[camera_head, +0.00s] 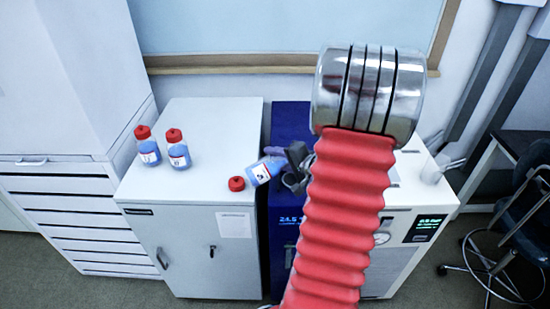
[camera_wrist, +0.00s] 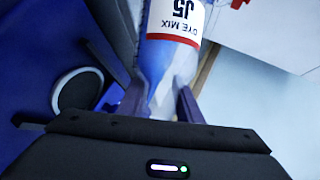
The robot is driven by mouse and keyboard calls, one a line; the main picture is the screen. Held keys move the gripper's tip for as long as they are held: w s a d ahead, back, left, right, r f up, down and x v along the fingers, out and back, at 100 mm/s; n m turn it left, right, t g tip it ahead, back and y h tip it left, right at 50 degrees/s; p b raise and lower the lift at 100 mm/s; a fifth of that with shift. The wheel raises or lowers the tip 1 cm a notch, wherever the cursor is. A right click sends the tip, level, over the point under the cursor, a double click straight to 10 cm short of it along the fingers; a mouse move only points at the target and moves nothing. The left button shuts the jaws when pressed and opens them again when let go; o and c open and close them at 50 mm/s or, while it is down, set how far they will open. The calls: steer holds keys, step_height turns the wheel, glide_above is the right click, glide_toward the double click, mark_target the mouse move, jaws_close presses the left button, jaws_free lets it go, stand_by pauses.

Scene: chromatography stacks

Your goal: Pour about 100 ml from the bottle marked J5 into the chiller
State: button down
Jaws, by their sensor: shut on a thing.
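The bottle marked J5 (camera_wrist: 172,40) has a white and red "DYE MIX" label and blue liquid. My gripper (camera_wrist: 160,105) is shut on it, near its narrower end. In the head view the bottle (camera_head: 261,172) is tilted, beside the dark gripper (camera_head: 284,168), at the border between the white cabinet and the blue unit. The blue unit (camera_head: 283,122), with a lit display that seems to read 24.5, looks like the chiller. In the wrist view a dark round opening with a white rim (camera_wrist: 55,97) shows on a blue surface left of the bottle. My arm hides much of the unit.
A loose red cap (camera_head: 237,184) lies on the white cabinet (camera_head: 215,125). Two capped blue bottles, one left (camera_head: 147,147) and one right (camera_head: 178,150), stand at its left. A white instrument (camera_head: 405,225) with a green display stands right of the blue unit. A stool (camera_head: 515,215) is farther right.

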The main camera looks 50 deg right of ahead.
steer(key=shift+f, duration=0.1)
steer(key=shift+f, duration=0.1)
steer(key=shift+f+m, duration=0.2)
steer(key=shift+m, duration=0.3)
steer(key=shift+t+y, duration=0.3)
steer(key=shift+y, duration=0.1)
steer(key=shift+d, duration=0.15)
steer(key=shift+f+m, duration=0.1)
steer(key=shift+m, duration=0.2)
stand_by(2.6)
stand_by(0.5)
